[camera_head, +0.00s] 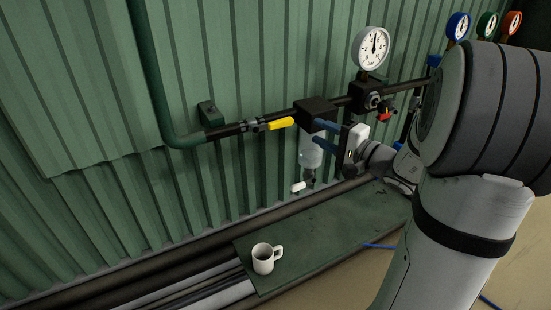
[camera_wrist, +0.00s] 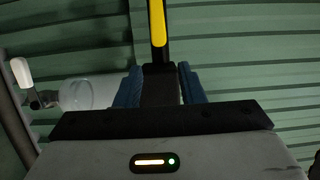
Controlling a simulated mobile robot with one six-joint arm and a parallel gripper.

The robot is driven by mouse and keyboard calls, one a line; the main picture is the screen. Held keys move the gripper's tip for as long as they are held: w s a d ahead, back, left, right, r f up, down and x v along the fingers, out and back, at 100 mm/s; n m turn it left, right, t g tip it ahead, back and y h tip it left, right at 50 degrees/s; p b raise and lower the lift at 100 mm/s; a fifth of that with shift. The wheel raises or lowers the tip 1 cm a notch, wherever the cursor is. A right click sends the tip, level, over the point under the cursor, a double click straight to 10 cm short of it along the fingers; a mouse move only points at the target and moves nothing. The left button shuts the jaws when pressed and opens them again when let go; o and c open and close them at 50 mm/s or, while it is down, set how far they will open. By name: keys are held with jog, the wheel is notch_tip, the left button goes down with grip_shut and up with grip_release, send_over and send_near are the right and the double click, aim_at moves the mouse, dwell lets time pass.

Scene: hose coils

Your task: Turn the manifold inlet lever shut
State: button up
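The manifold inlet lever (camera_head: 281,123) has a yellow handle and lies along the dark pipe at the wall. The yellow handle also shows upright at the top of the wrist view (camera_wrist: 157,22). My gripper (camera_head: 318,131) has its blue fingers apart, right of the lever's end and in front of a black block (camera_head: 317,106) on the pipe. In the wrist view, the fingers (camera_wrist: 159,70) stand either side of a black body, with the yellow handle beyond their tips. The fingers do not hold the handle. Whether they touch the black body I cannot tell.
A clear bowl (camera_head: 311,153) hangs below the block, with a small white handle (camera_head: 298,187) beneath. A pressure gauge (camera_head: 371,48) and red knob (camera_head: 386,115) are to the right. A white mug (camera_head: 263,260) stands on the green board (camera_head: 325,235) below.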

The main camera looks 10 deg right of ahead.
aim_at(293, 120)
jog(key=shift+p+x, duration=1.7)
jog(key=shift+x, duration=1.75)
jog(key=shift+w+a+f+b, duration=0.1)
jog(key=shift+w+a+b, duration=0.1)
jog(key=shift+b, duration=0.1)
jog(key=shift+w+b, duration=0.15)
jog(key=shift+b, duration=0.35)
jog(key=shift+a, duration=0.1)
jog(key=shift+c, duration=0.3)
